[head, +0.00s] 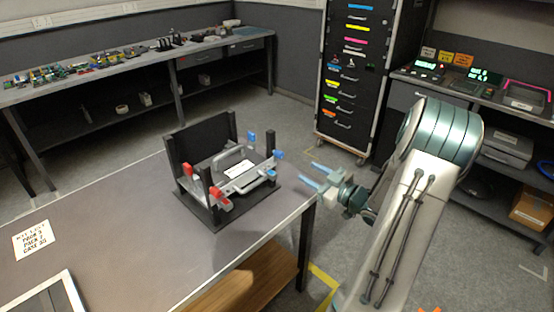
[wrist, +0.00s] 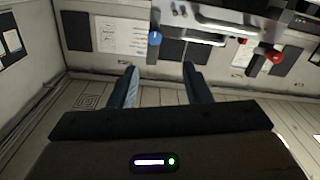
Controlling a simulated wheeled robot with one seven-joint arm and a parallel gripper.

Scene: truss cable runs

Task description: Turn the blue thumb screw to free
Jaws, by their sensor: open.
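A black fixture (head: 206,214) stands on the right end of the table and holds a grey metal unit with a handle (head: 231,158). Blue parts (head: 279,154) show at its right side; I cannot tell which one is the thumb screw in the head view. In the wrist view a round blue knob (wrist: 154,38) sits on the unit's edge, beyond and between my fingertips. My gripper (head: 306,172) is open and empty, to the right of the fixture and apart from it. Its two fingers also show in the wrist view (wrist: 159,68).
Red parts (head: 215,191) are on the fixture's left side, and a red knob (wrist: 273,56) shows in the wrist view. A printed card (head: 35,240) and a framed panel (head: 50,297) lie on the table's left. A drawer cabinet (head: 345,100) stands behind. Floor between is clear.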

